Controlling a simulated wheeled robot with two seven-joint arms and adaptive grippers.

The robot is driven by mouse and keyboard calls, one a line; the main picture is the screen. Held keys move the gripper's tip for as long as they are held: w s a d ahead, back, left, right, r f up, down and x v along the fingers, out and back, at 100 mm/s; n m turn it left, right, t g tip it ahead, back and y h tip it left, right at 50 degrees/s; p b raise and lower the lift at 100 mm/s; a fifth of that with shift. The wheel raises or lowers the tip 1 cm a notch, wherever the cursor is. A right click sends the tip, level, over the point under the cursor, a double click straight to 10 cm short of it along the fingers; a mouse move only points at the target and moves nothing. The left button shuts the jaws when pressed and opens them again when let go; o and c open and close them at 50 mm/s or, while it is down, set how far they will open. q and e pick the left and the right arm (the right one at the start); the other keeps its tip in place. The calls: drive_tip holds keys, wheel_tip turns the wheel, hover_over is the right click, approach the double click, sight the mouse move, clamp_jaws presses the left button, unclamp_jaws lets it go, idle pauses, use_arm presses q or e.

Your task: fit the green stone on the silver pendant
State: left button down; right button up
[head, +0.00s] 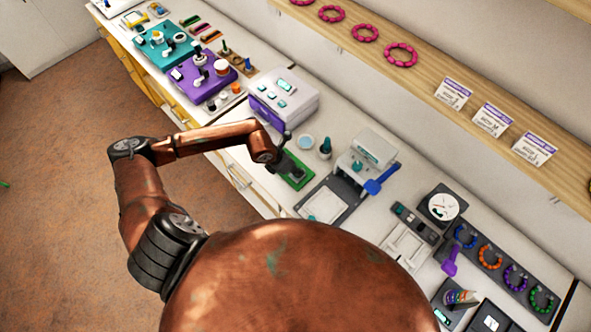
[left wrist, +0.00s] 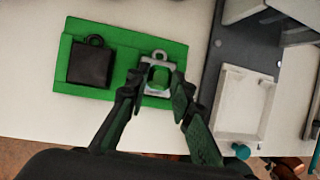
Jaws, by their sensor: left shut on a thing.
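In the left wrist view a green board (left wrist: 70,42) holds a dark square pendant (left wrist: 90,66) on its left and a silver pendant (left wrist: 160,57) with a loop on its right. My left gripper (left wrist: 157,82) is shut on the green stone (left wrist: 159,75), which lies within the outline of the silver pendant. I cannot tell whether the stone touches the pendant or is just above it. The fingers hide part of the pendant's sides. In the head view the green board (head: 303,184) lies under my left gripper. My right gripper is not in view.
A dark board with a white tray (left wrist: 245,102) is close on the right in the left wrist view. In the head view a white-and-purple box (head: 285,97) stands behind the green board. A grey device with a blue handle (head: 375,150) stands to the right.

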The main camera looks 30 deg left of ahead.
use_arm(q)
drive_tip(key=c, duration=1.6)
unclamp_jaws()
drive_tip(key=o, duration=0.3)
drive_tip(key=shift+r+p, duration=1.05)
drive_tip(key=shift+r, duration=0.65)
drive_tip(key=shift+r+p, duration=1.05)
drive_tip(key=shift+r, duration=0.8)
